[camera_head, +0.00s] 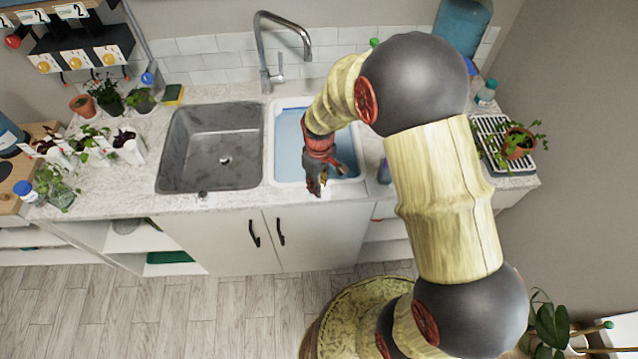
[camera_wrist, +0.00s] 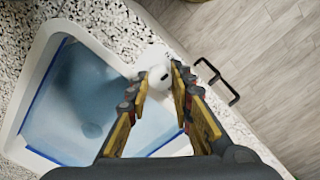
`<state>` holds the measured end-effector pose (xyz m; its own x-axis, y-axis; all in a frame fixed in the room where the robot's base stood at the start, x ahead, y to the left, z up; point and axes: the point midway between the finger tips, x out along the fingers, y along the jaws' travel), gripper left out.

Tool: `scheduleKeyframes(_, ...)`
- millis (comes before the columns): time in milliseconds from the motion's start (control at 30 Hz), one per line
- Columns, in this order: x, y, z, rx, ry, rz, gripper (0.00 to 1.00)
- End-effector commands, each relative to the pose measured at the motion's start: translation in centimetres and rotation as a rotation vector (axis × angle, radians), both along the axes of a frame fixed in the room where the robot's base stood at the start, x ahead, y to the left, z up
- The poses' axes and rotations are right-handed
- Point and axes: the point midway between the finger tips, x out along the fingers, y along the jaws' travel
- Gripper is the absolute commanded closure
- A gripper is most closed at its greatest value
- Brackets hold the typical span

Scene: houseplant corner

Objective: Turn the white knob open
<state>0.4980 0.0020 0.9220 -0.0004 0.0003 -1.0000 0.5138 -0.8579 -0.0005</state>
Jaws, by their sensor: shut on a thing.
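The white knob (camera_wrist: 155,57) shows in the wrist view at the front rim of the white basin (camera_wrist: 22,149), with its lower part between my fingertips. My gripper (camera_wrist: 160,80) is shut on it, one finger on each side. In the head view my gripper (camera_head: 317,188) points down at the front edge of the basin (camera_head: 281,183), and the knob is mostly hidden behind the fingers. The angle of the knob cannot be told.
The basin holds blue water (camera_wrist: 90,90). A grey metal sink (camera_head: 212,172) with a tall faucet (camera_head: 262,45) lies to its left. Cabinet doors with black handles (camera_head: 254,233) are below. Potted seedlings (camera_head: 90,145) stand at left, and a draining tray (camera_head: 492,150) with a plant at right.

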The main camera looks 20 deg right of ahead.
Motion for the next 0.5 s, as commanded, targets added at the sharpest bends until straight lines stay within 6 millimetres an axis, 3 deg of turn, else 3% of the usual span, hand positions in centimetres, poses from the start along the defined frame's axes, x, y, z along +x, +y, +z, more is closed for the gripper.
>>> scheduleKeyframes(167,0.07,0.03,0.05,0.0,-0.001,0.0,1.0)
scheduleKeyframes(200,0.07,0.03,0.05,0.0,-0.001,0.0,0.77)
scheduleKeyframes(500,0.02,0.01,0.02,0.0,0.0,-0.001,0.6)
